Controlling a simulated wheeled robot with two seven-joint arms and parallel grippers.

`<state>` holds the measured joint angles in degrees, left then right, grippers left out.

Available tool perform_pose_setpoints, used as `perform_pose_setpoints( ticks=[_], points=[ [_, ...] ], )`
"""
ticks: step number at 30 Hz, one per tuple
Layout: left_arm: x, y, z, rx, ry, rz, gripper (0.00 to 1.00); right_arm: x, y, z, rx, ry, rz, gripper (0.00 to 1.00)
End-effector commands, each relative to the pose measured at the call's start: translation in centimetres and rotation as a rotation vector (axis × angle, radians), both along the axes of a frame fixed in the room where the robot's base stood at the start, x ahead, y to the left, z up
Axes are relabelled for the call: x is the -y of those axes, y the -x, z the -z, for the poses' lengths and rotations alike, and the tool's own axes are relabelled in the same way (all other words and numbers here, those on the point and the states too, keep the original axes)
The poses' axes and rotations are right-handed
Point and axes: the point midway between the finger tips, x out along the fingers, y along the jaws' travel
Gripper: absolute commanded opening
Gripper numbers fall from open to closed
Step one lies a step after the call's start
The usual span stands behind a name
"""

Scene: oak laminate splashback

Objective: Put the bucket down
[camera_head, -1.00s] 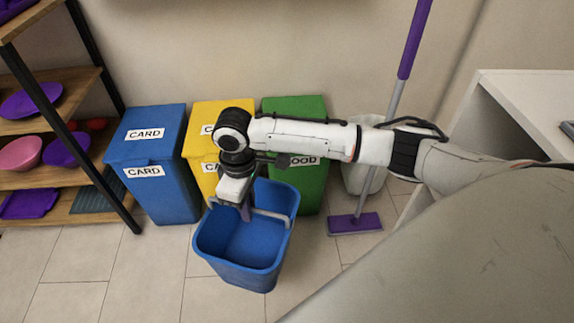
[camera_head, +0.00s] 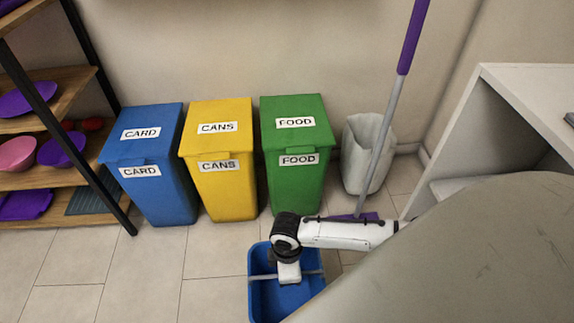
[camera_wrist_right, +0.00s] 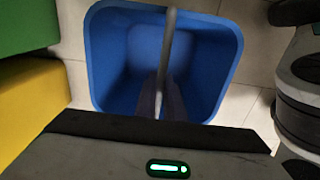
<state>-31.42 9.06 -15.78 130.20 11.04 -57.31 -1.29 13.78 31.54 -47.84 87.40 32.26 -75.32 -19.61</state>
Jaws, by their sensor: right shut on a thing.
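The blue bucket (camera_head: 259,290) is at the bottom centre of the head view, partly hidden by my right arm and my own body. Its grey handle (camera_wrist_right: 170,40) stands up across the opening in the right wrist view. My right gripper (camera_wrist_right: 160,100) is shut on the handle, above the empty inside of the bucket (camera_wrist_right: 97,60). In the head view my right gripper (camera_head: 288,276) points down over the bucket. I cannot tell whether the bucket's base touches the floor. My left gripper is not in view.
Blue card (camera_head: 155,185), yellow cans (camera_head: 228,185) and green food (camera_head: 297,185) bins stand along the wall. A shelf (camera_head: 85,150) is at left, a white unit (camera_head: 500,110) at right. Floor at left (camera_head: 130,275) is clear.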

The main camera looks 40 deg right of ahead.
Motion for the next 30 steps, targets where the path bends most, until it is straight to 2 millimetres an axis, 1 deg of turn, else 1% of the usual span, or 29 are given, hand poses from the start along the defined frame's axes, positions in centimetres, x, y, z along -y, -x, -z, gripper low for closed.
perform_pose_setpoints(
  ticks=[1,5,8,9,12,16,23,24,26,27,30],
  points=[
    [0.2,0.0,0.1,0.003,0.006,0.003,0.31,-0.1,-0.2,0.6,0.003,-0.002,0.000,0.00],
    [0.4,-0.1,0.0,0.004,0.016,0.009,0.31,-0.1,-0.2,1.3,0.002,-0.001,0.000,0.00],
    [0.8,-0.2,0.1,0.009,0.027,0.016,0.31,0.0,-0.1,2.7,0.001,0.000,0.000,0.00],
    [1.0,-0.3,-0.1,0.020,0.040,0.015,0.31,0.0,-0.1,3.3,0.002,-0.001,0.001,0.00],
    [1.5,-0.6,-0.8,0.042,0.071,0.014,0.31,0.0,-0.2,4.5,0.002,-0.001,0.001,0.00],
    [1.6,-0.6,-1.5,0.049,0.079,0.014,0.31,0.0,-0.2,4.4,0.003,-0.002,0.001,0.00],
    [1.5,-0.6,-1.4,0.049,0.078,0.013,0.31,-0.1,-0.2,4.6,0.002,-0.002,0.001,0.00],
    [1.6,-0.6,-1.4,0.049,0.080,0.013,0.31,0.0,-0.1,4.7,0.001,-0.002,0.001,0.10],
    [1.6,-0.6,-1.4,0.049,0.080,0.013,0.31,0.0,-0.1,4.7,0.002,-0.001,0.001,0.21],
    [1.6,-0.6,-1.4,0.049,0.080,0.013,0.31,0.0,-0.1,4.7,0.001,0.000,0.001,0.27],
    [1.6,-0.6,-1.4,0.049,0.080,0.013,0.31,0.0,-0.1,4.7,0.001,0.000,0.001,0.28]
  ],
)
